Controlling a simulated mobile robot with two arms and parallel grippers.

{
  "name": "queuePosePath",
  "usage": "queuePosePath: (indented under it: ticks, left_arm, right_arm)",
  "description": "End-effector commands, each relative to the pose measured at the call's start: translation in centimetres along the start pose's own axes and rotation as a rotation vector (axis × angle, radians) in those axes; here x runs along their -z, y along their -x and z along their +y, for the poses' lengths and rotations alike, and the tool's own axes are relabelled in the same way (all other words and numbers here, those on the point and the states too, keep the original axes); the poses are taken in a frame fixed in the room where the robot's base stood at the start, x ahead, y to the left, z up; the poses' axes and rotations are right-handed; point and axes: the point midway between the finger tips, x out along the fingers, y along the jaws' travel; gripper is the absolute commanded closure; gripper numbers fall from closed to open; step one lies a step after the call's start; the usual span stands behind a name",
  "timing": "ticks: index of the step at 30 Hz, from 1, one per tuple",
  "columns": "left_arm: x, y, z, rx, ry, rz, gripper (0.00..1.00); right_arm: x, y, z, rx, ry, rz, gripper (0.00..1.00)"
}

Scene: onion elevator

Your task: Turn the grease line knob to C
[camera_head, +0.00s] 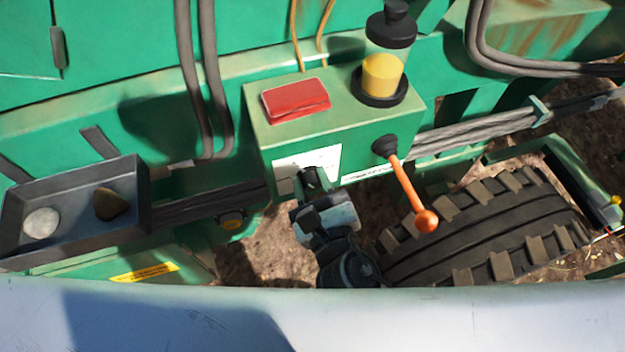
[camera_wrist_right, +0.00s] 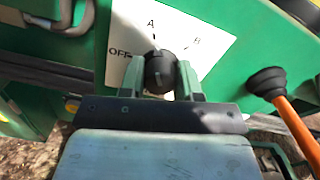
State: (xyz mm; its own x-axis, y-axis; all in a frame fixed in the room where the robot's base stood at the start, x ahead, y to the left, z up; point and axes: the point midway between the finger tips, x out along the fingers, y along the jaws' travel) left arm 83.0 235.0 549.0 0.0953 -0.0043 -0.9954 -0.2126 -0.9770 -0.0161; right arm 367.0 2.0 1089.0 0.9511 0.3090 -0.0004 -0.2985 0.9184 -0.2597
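The grease line knob (camera_wrist_right: 160,66) is a dark round knob on a white label plate (camera_wrist_right: 205,30) on the green box. The plate shows OFF at left, A at top and B at right; no C is visible, and the lower part is covered by my gripper. The fingers of my right gripper (camera_wrist_right: 161,80) stand one on each side of the knob and appear to touch it. In the head view, my right gripper (camera_head: 311,186) is at the plate (camera_head: 318,157) on the box front. Which letter the knob points to is unclear. My left gripper is not in view.
An orange lever (camera_head: 407,184) with a ball end sticks out just right of the knob. A red block (camera_head: 296,98) and a yellow grease cup (camera_head: 382,76) are on the box top. A grey tray (camera_head: 75,238) is at left, a large tyre (camera_head: 490,232) at lower right.

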Motion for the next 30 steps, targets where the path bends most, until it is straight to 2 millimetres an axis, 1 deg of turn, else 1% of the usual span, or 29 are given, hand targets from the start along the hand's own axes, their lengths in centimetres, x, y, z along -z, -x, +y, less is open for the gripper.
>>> queuePosePath:
  ticks: [1,3,8,14,20,30]
  left_arm:
    - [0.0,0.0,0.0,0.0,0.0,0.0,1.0]
    - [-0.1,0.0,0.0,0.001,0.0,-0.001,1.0]
    - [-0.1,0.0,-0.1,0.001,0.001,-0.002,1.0]
    - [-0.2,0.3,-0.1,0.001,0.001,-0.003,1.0]
    - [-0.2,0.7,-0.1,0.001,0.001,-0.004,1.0]
    - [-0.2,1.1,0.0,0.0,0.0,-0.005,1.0]
  right_arm:
    - [0.0,0.0,0.0,0.0,0.0,0.0,0.81]
    - [0.0,0.0,0.0,0.0,0.0,0.0,0.91]
    - [0.0,0.0,0.0,0.0,-0.007,0.0,0.91]
    - [-0.1,0.0,0.0,-0.001,-0.063,0.0,0.91]
    - [-0.1,0.0,0.0,0.0,-0.193,0.001,0.91]
    - [0.0,0.0,0.0,0.001,-0.51,0.001,0.91]
